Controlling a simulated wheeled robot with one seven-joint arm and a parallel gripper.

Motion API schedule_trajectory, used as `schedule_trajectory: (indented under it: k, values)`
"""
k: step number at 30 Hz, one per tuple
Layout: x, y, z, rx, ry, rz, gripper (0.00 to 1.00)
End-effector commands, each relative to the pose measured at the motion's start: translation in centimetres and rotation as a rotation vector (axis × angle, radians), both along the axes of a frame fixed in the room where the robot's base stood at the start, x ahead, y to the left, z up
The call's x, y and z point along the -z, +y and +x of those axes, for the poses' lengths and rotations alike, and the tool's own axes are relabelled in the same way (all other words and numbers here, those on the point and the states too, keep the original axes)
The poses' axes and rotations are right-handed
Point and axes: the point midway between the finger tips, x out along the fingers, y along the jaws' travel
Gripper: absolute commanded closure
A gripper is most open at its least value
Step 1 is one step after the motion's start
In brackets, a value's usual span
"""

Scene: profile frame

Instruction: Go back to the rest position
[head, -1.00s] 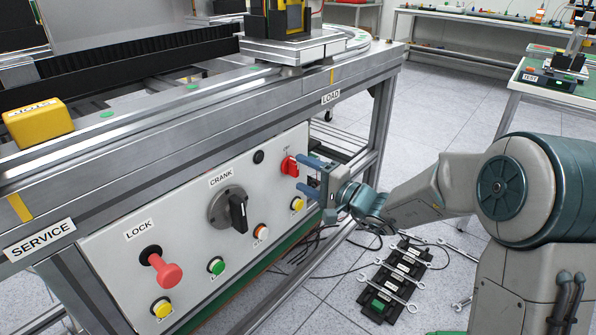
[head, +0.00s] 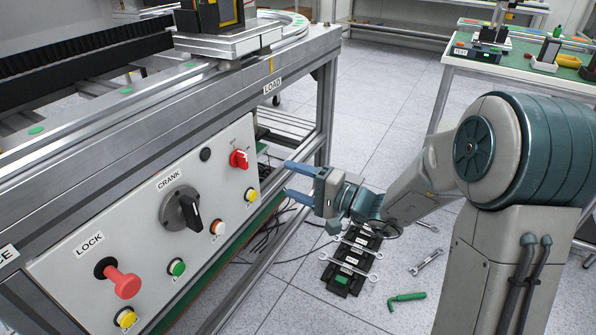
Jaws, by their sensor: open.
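My gripper (head: 287,179) is in the middle of the head view, its two blue fingers apart and pointing left, with nothing between them. It is in front of the bench frame's right end, to the right of the control panel (head: 120,262) and apart from it. The red rotary switch (head: 239,158) at the panel's right edge is the nearest control to the fingers. My arm reaches in from the right. The crank knob (head: 182,210) and the red lock knob (head: 122,283) are farther left on the panel.
A black rack with wrenches (head: 352,255) lies on the floor below my gripper. A loose wrench (head: 427,262) and a green hex key (head: 407,297) lie nearby. A green-topped table (head: 500,68) stands at the back right. Tiled floor is free between the bench and that table.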

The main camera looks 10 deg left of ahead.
Motion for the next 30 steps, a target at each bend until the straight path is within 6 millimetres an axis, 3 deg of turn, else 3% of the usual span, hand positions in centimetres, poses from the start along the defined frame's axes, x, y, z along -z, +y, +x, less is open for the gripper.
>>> schedule_trajectory:
  k: [5, 8, 17, 23, 30]
  values:
    - [-0.6, 0.1, -0.3, -0.011, 0.001, -0.007, 0.35]
    - [-2.5, 0.3, -1.6, -0.057, 0.010, -0.041, 0.35]
    - [-10.1, -0.5, -9.6, -0.296, 0.093, -0.333, 0.35]
    - [-14.1, -3.3, -14.3, -0.382, 0.148, -0.590, 0.35]
    - [-19.1, -8.6, -18.1, -0.385, 0.187, -0.921, 0.35]
